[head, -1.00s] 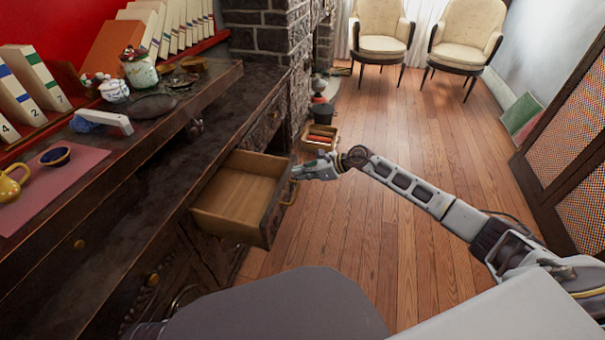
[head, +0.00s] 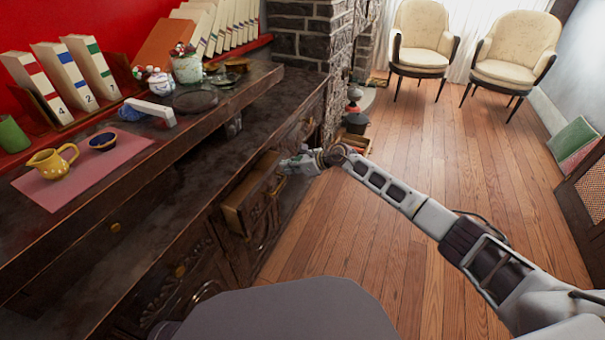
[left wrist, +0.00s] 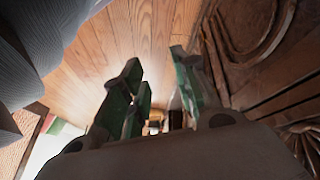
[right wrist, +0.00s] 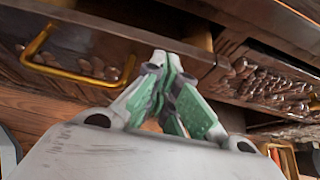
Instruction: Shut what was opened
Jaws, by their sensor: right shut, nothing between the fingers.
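The wooden drawer (head: 236,220) of the dark cabinet sticks out only a little from the cabinet front in the head view. My right gripper (head: 285,165) is at the far end of the drawer front, shut and empty. In the right wrist view its closed fingertips (right wrist: 166,58) are at the upper edge of the drawer front, beside the brass handle (right wrist: 75,72); I cannot tell whether they touch. A strip of the drawer's inside shows behind them. My left gripper (left wrist: 155,65) shows only in its wrist view, open and empty, beside carved cabinet wood.
A small crate (head: 360,145) stands on the floor beyond my right gripper. The wooden floor (head: 400,180) to the right is open.

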